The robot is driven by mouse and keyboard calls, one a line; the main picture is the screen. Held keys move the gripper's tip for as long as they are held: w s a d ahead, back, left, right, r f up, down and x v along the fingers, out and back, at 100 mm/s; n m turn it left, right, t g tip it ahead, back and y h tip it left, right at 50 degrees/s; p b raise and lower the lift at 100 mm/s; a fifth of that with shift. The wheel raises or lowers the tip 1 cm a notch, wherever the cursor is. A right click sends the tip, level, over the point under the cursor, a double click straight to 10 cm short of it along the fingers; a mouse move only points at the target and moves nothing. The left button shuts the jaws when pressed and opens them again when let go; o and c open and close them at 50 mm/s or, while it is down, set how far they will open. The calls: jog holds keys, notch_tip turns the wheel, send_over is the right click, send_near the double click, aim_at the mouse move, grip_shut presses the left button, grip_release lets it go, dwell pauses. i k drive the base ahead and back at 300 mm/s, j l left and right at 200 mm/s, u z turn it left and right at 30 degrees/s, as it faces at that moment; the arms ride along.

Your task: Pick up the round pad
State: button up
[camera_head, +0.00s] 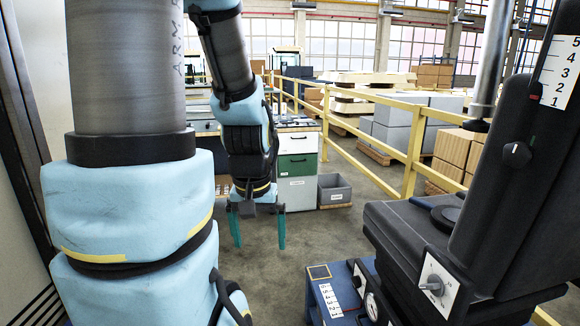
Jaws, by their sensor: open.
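My gripper (259,245) hangs downward at the centre left, with its two teal fingers spread apart and nothing between them. Open floor shows behind it. A dark, flat round disc (447,214) lies on top of the black seat-like cushion (395,222) at the right; it looks like the round pad, though its dark colour blends with the cushion. My gripper is well to the left of it and apart from it.
A black upright with a numbered scale (560,70) rises at the right. A blue panel (326,292) with a gauge stands below the cushion. A drawer cabinet (297,165), a grey bin (335,189) and a yellow railing (414,150) stand behind. The middle floor is clear.

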aim_at(443, 218)
jog(key=z, duration=1.1)
